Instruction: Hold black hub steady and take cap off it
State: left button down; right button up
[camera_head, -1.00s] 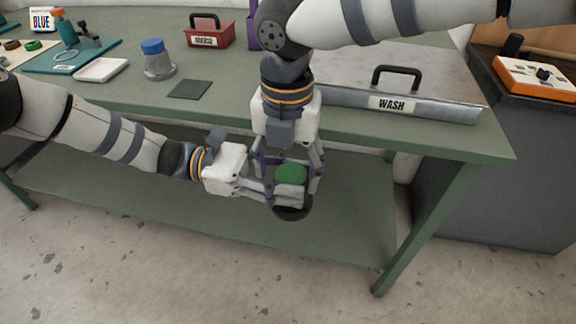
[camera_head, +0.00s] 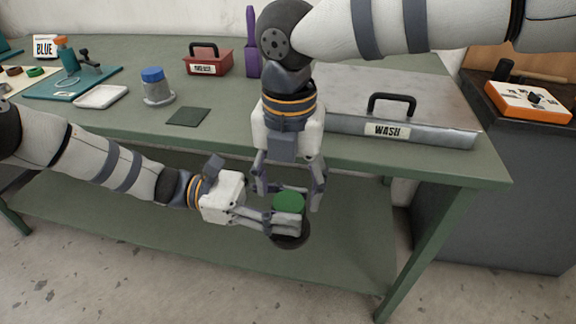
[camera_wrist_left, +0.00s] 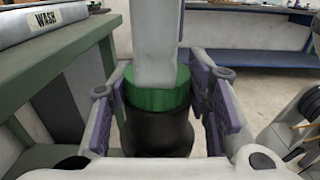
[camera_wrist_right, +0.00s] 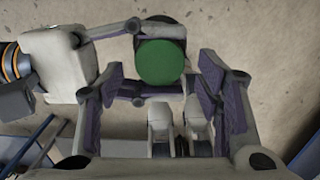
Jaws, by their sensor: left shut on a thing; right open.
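The black hub (camera_head: 292,239) is held upright by my left gripper (camera_head: 284,224), whose fingers are shut on its sides. The green cap (camera_head: 288,203) sits on top of the hub. In the left wrist view the cap (camera_wrist_left: 158,90) rests on the dark hub (camera_wrist_left: 160,132), with a pale finger of my right gripper partly in front of it. My right gripper (camera_head: 288,194) is open, pointing down, its fingers spread at either side of the cap. In the right wrist view the cap's round top (camera_wrist_right: 160,62) lies beyond and apart from its pads. The hub's lower part is partly hidden.
The green workbench (camera_head: 225,140) has its front edge just behind my grippers, and a lower shelf (camera_head: 150,215) below. The metal wash tank (camera_head: 430,120) stands at the bench's right end. A dark square pad (camera_head: 188,117) and a blue-capped jar (camera_head: 157,90) stand left.

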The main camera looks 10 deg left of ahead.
jog(key=shift+f, duration=1.35)
jog(key=c, duration=1.1)
jog(key=o, duration=1.2)
